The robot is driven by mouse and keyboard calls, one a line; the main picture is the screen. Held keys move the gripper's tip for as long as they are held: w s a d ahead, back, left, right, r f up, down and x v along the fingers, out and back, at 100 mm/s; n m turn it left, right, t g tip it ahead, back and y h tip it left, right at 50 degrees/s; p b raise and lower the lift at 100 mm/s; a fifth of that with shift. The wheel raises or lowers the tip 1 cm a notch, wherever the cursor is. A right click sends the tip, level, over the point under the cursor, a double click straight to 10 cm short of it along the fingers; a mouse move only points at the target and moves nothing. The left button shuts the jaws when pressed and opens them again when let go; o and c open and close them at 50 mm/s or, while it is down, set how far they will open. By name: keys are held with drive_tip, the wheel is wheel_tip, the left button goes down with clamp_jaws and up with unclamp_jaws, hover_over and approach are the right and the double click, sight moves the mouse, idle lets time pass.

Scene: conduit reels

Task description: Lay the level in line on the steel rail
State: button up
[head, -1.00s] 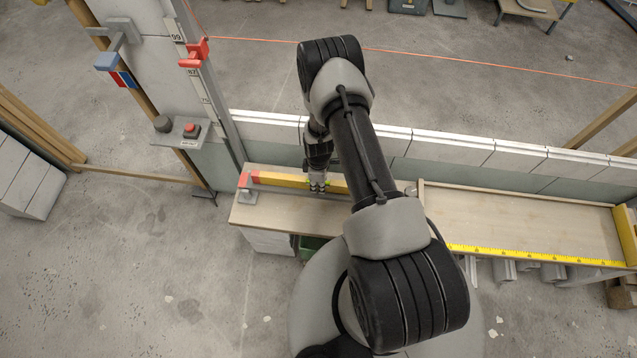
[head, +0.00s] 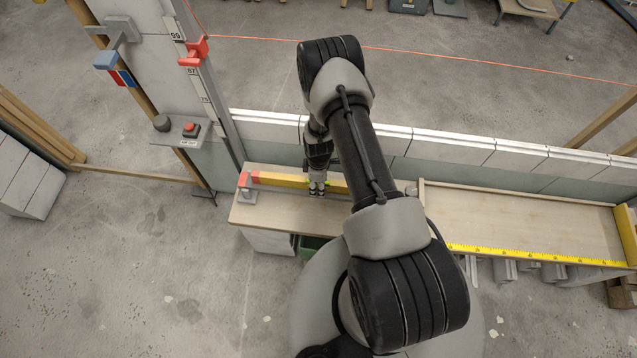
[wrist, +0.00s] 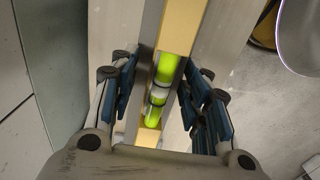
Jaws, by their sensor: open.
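The level (head: 284,179) is a yellow bar with a red end, lying along the wooden bench beside the low wall. In the wrist view the level (wrist: 182,28) runs up the picture, with bright green vials between my fingers. My gripper (wrist: 160,98) is open, with one blue-padded finger on each side of the level and gaps showing. In the head view my gripper (head: 317,189) is down at the level's middle, and my arm hides its right part. A grey metal strip, seemingly the steel rail (wrist: 151,62), runs close along the level; I cannot tell whether the level rests fully on it.
A grey bracket (head: 248,197) stands at the bench's left end. A post with red clamp (head: 193,52) and a button box (head: 190,130) rises behind it. A wooden tray (head: 520,220) with a yellow tape lies right. The block wall (head: 460,150) runs behind.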

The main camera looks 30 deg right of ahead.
wheel_tip(320, 180, up, 12)
idle(0.6)
drive_tip(key=shift+r, duration=0.1)
